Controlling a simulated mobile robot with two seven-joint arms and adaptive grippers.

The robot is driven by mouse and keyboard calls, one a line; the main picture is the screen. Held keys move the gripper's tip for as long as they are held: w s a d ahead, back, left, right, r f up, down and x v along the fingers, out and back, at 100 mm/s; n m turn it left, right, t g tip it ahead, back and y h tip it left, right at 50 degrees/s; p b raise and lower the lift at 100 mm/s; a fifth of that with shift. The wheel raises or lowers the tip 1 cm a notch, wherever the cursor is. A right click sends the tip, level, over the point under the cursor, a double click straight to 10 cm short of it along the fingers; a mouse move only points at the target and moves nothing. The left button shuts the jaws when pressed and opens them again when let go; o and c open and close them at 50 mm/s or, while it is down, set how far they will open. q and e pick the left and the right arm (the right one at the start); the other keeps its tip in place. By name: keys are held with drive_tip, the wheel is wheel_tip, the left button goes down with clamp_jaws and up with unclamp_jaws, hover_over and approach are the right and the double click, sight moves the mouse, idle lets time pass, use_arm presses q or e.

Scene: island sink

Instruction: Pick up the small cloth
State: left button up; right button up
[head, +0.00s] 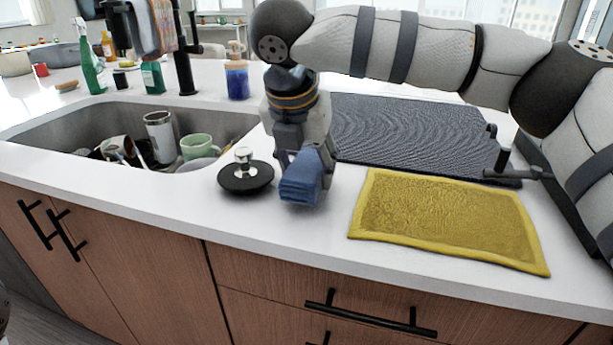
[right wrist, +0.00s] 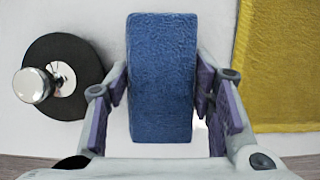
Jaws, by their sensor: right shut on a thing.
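A small blue folded cloth (head: 301,180) is at my right gripper (head: 306,172), over the counter just right of the black sink stopper. In the right wrist view the blue cloth (right wrist: 162,78) stands between the two fingers of the right gripper (right wrist: 160,95), which are shut on its sides. I cannot tell whether the cloth still touches the counter. My left gripper is not in view.
A black sink stopper (head: 246,178) with a metal knob sits just left of the cloth. A yellow cloth (head: 445,219) lies flat to the right. A dark ribbed mat (head: 405,132) lies behind. The sink (head: 60,127) holds dishes.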

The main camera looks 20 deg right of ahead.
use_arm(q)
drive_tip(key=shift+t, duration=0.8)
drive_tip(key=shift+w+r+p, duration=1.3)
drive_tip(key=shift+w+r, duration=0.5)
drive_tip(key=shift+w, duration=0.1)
use_arm(e)
drive_tip(key=s+d+r, duration=0.5)
drive_tip(key=s+r, duration=0.5)
drive_tip(key=s, duration=0.3)
drive_tip(key=shift+r, duration=0.4)
drive_tip(key=shift+s, duration=0.1)
